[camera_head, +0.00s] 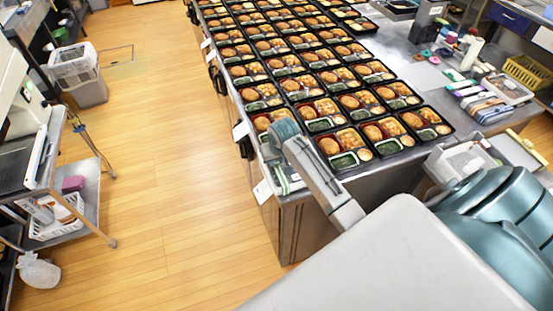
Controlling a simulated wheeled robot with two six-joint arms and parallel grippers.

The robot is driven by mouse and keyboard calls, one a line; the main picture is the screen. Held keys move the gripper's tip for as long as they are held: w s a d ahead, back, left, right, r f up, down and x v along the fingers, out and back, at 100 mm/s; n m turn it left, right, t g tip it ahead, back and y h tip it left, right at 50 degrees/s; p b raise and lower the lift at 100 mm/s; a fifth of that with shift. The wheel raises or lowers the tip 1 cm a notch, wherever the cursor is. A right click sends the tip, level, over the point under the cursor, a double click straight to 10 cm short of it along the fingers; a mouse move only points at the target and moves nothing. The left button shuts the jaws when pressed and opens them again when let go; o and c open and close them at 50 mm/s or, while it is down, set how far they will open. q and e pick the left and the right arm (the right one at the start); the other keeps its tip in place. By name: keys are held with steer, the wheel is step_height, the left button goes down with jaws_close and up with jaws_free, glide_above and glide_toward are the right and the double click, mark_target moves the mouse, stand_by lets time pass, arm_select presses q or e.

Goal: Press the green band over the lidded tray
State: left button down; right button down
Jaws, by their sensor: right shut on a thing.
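A pale tray (295,182) with green stripes sits at the near left corner of the steel counter, largely hidden by my right arm. The green band (282,180) shows only as a narrow strip there. My right gripper (280,152) is over this corner, with its fingertips small and partly hidden by my wrist. It is shut on the green band, but I cannot tell how the band sits on the tray. My left gripper is out of view.
Rows of open black bento trays (345,137) with food fill the counter close beside my right gripper. Bins and tools crowd the right side, with a yellow basket (528,74). The wooden floor (165,160) left of the counter is clear. A cart stands far left.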

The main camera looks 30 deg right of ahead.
steer(key=shift+f, duration=0.1)
stand_by(0.3)
steer(key=c, duration=0.7)
jaws_free()
steer(key=shift+r, duration=4)
